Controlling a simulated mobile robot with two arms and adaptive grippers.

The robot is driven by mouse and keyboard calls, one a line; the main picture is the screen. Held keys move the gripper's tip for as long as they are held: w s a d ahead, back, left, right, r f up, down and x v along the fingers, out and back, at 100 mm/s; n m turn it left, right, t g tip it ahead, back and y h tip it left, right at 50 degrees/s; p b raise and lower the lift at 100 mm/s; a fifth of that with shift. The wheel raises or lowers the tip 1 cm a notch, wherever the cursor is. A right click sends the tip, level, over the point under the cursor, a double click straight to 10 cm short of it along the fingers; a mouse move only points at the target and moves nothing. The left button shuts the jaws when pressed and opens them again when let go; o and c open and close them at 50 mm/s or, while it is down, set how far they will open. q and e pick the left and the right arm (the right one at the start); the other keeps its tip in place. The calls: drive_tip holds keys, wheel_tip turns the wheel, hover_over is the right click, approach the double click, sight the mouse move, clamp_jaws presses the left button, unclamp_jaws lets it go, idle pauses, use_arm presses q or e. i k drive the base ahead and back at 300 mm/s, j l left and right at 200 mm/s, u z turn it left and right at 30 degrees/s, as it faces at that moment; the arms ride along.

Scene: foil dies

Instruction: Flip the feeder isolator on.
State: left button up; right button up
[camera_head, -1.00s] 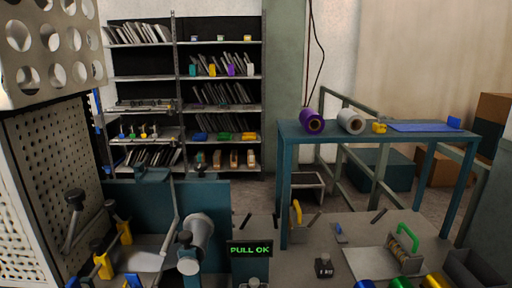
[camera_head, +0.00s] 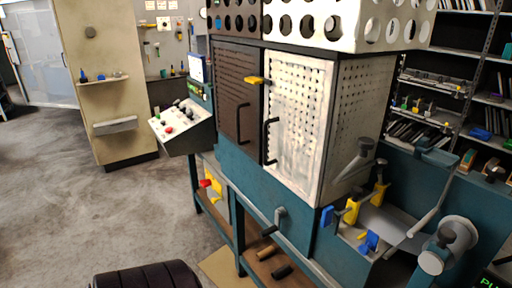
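A small red and yellow fitting (camera_head: 210,187) sits low on the left end of the teal machine frame (camera_head: 238,215). It may be the feeder isolator, but it is too small to read its position or any label. A control box (camera_head: 183,122) with a red button and several dark knobs stands out to the left of the machine. Neither of my grippers is in view.
The machine's white perforated door (camera_head: 297,115) and brown louvred door (camera_head: 236,95) are closed. A beige cabinet (camera_head: 103,75) stands at the back left. Grey floor (camera_head: 90,215) is clear to the left. Clamps with yellow parts (camera_head: 352,209) and a grey roll (camera_head: 448,245) are at the right.

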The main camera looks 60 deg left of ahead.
sight(205, 183)
drive_tip(key=u, duration=2.35)
drive_tip(key=i+j+z, duration=0.3)
drive_tip(key=i+j, duration=0.3)
drive_tip(key=i+j+z, duration=0.15)
drive_tip(key=i+j, duration=0.15)
drive_tip(key=i+j+z, duration=0.15)
drive_tip(key=i+j, duration=0.15)
drive_tip(key=i+j+z, duration=0.2)
drive_tip(key=j, duration=0.3)
drive_tip(key=i+j+z, duration=0.15)
drive_tip(key=i+j, duration=0.15)
drive_tip(key=j, duration=0.15)
drive_tip(key=i+j+z, duration=0.15)
drive_tip(key=j, duration=0.3)
drive_tip(key=i, duration=0.05)
